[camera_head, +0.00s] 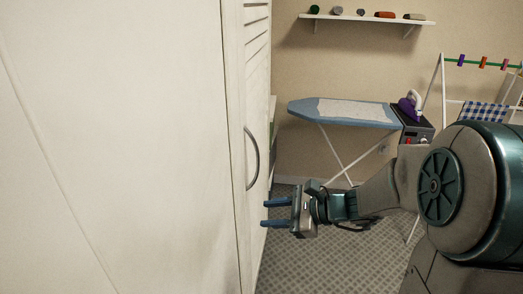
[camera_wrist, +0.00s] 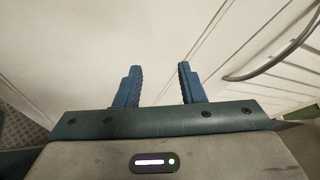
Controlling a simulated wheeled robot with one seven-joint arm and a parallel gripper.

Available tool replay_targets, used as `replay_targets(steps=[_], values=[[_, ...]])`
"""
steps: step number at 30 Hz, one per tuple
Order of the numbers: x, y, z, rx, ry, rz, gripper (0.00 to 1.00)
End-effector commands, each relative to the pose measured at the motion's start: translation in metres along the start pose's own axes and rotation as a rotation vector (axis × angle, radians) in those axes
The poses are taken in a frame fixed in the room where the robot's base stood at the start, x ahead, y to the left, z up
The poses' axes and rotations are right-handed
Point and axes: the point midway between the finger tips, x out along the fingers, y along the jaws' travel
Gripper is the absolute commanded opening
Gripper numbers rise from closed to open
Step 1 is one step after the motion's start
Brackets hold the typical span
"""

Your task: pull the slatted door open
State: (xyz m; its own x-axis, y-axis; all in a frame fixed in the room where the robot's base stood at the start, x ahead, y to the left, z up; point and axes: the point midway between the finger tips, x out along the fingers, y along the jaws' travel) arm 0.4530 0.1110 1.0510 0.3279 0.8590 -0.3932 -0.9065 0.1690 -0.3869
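The slatted door (camera_head: 258,70) is a white panel with horizontal slats, on the right of a large plain white panel in the head view. It looks closed. A curved grey bar handle (camera_head: 256,158) is fixed upright on it; the handle also shows at the upper right of the wrist view (camera_wrist: 272,64). My gripper (camera_head: 264,213) is below the handle, with its two blue fingers pointing left at the white front. In the wrist view the fingers (camera_wrist: 157,75) are apart with nothing between them. The handle is to the right of both fingers there, and the gripper does not hold it.
An ironing board (camera_head: 345,112) with a purple iron (camera_head: 411,104) stands behind, right of the door. A drying rack (camera_head: 448,80) with a checked cloth is at the right. A shelf (camera_head: 365,18) hangs on the back wall. Patterned floor (camera_head: 310,262) is bare below my gripper.

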Motion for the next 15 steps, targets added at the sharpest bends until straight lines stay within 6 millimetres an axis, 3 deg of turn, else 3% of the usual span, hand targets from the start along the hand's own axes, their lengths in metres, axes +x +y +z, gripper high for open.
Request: replay_targets(steps=[1,6,9,15], values=[[-0.004,-0.022,-0.005,0.097,-0.050,-0.082,0.36],[-0.021,-0.081,-0.022,0.348,-0.198,-0.322,0.36],[-0.032,-0.102,-0.032,0.439,-0.257,-0.416,0.36],[-0.039,-0.121,-0.040,0.508,-0.305,-0.493,0.36]])
